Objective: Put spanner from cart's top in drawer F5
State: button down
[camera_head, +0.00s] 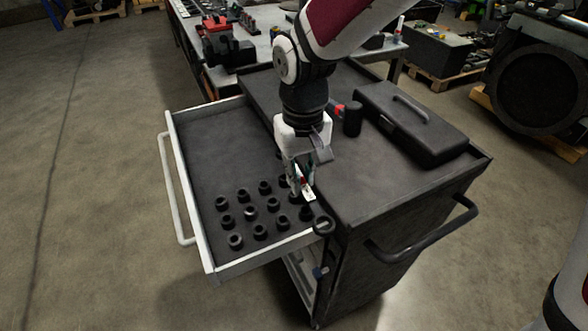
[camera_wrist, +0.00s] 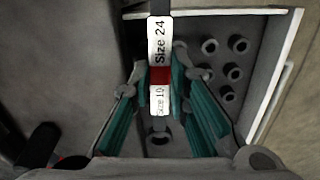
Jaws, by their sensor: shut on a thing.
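My gripper (camera_head: 303,182) is shut on a spanner (camera_head: 308,193) with a white and red label. In the head view it hangs over the border between the open drawer (camera_head: 205,165) and the cart's top (camera_head: 350,193). The spanner's dark ring end (camera_head: 323,224) points toward the drawer's near right corner. In the wrist view the spanner (camera_wrist: 159,45) is between the green-padded fingers (camera_wrist: 160,77), and its label reads Size 24 and Size 19. The drawer's wall (camera_wrist: 275,85) is on the right there. I cannot read a drawer number.
Several black sockets (camera_head: 250,212) stand in the near part of the drawer; its far part is bare. A black toolbox (camera_head: 410,125) and a dark cylinder (camera_head: 352,119) stand on the cart's top. A workbench (camera_head: 265,50) with parts is behind. A cart handle (camera_head: 425,235) juts out on the right.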

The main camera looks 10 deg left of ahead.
jog(key=w+d+r+m, duration=0.2)
jog(key=w+d+m, duration=0.2)
jog(key=w+d, duration=0.5)
jog(key=w+d+r+m, duration=0.2)
jog(key=w+d+m, duration=0.3)
jog(key=w+d, duration=0.5)
jog(key=d, duration=0.4)
jog(key=shift+w+d+r, duration=0.15)
jog(key=shift+d+r, duration=0.05)
jog(key=shift+d, duration=0.1)
